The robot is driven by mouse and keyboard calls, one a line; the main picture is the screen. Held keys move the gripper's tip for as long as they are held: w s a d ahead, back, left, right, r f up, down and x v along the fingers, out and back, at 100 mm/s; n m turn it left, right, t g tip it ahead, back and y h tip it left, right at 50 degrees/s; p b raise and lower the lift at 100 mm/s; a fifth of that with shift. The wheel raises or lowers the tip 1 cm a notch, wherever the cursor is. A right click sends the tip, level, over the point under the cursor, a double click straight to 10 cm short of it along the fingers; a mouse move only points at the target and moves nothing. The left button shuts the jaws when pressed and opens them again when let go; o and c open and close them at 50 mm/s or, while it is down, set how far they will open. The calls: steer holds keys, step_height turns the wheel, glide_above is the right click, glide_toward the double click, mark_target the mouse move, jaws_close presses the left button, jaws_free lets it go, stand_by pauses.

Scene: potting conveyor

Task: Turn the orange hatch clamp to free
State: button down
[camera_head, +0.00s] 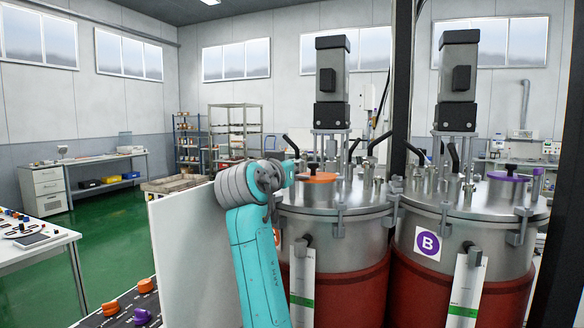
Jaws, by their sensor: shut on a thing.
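The orange hatch clamp (319,177) sits on the lid of the left steel tank (335,215), in front of the mixer motor. Only its orange top shows clearly. My teal arm rises in front of the left tank, with its grey wrist bent toward the clamp. My gripper (300,168) is at the left side of the orange clamp, small and partly hidden behind my wrist. It is shut on the clamp. The exact finger contact and the clamp's turn angle are too small to tell.
The right tank, marked with a purple B (428,243), has a purple hatch part (508,176). Motors (332,80), black levers and lid bolts crowd the tank tops. A white panel (190,260) stands left of my arm. A dark post (402,90) rises between the tanks.

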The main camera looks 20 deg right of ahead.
steer(key=c, duration=1.2)
jaws_free()
steer(key=v, duration=1.2)
